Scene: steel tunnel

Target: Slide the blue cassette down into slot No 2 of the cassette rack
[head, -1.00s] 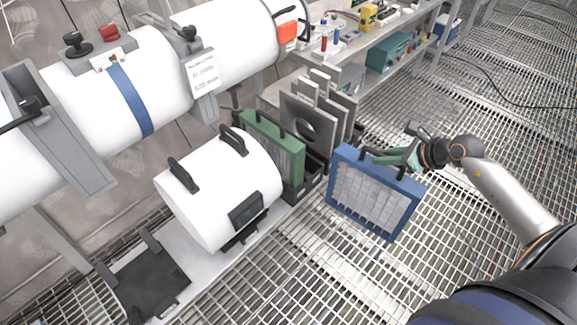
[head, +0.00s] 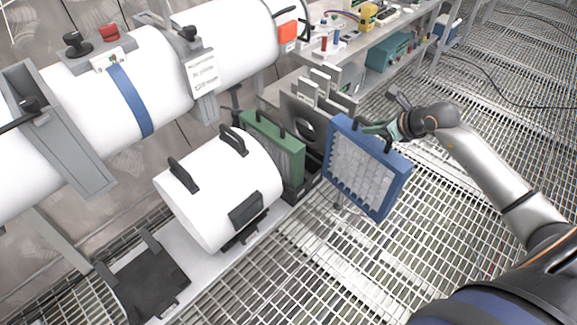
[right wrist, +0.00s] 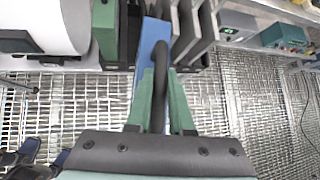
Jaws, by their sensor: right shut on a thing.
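The blue cassette (head: 366,168) has a blue frame, a pale grid face and black handles on its top edge. My right gripper (head: 374,131) is shut on a handle and holds the cassette in the air, slightly tilted, over the grating. In the right wrist view the green fingers (right wrist: 160,103) close on the black handle, with the blue cassette (right wrist: 150,60) beyond. A green cassette (head: 273,146) stands in the cassette rack (head: 313,178), left of the blue one. Grey plates (head: 301,106) stand behind. Slot numbers are not readable. My left gripper is not in view.
A white cylinder (head: 222,190) with black handles lies left of the green cassette. A large white pipe (head: 160,75) runs along the wall. A shelf with a teal box (head: 389,52) stands at the back right. Open grating (head: 300,270) lies in front.

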